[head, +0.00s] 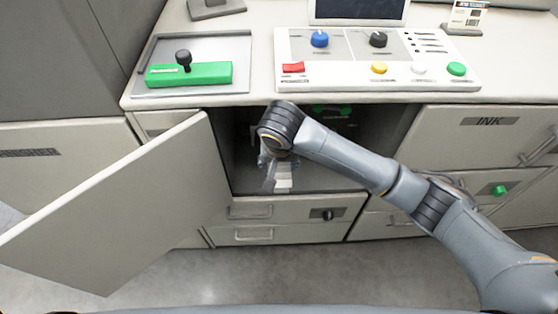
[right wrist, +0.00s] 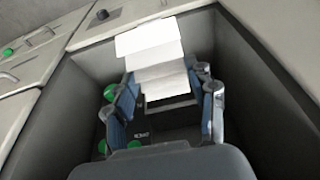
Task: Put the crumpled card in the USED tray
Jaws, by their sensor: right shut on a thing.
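The crumpled card (head: 284,183) is white with creased, folded panels. It shows more clearly in the right wrist view (right wrist: 152,52), where its folds stick out beyond the fingers. My right gripper (head: 276,166) is shut on the card at the front of an open cabinet compartment (head: 370,150). In the right wrist view the two blue-padded fingers (right wrist: 166,92) stand on either side of the card's near end. My left gripper is not in view. I cannot make out a tray marked USED in either view.
A cabinet door (head: 120,215) stands open at the left. Green parts (head: 330,109) show in the dark compartment. Above it are a control panel (head: 375,72) with knobs and buttons and a plate with a green bar (head: 190,75). Drawers (head: 290,210) lie below.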

